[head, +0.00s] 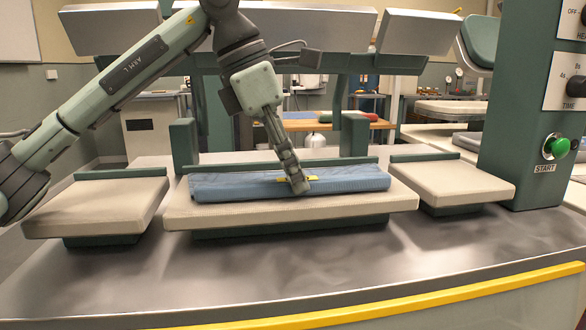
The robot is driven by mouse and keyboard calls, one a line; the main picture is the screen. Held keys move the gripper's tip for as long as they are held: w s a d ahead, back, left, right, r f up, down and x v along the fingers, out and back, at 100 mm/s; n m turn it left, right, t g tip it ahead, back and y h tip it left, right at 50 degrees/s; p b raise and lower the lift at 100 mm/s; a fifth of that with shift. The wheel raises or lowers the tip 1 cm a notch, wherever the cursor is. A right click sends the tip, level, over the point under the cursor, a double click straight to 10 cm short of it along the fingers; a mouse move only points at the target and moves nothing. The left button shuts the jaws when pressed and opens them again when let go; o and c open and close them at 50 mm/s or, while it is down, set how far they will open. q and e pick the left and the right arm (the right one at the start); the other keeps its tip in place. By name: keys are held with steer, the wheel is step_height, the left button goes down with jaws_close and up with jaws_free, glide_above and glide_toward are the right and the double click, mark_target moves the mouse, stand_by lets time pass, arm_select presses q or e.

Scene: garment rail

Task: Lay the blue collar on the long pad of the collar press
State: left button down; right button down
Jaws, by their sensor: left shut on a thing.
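The blue collar (235,187) is a long folded strip of blue cloth with a small yellow mark near its middle. It lies along the long pad (340,204), the wide cream middle pad of the collar press. My left gripper (299,186) reaches down from above and is shut on the blue collar, a little right of its middle. The fingertips hide a small part of the cloth and the yellow mark. My right gripper is not in view.
Shorter cream pads stand to the left (97,205) and right (452,182) of the long pad. Raised press heads (110,25) hang above. A green control column (520,110) with a green start button (556,146) stands at right. The metal table front (300,265) is clear.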

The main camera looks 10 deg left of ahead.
arm_select(q)
steer(key=shift+f, duration=0.15)
steer(key=c, duration=1.3)
jaws_free()
steer(key=shift+c, duration=0.2)
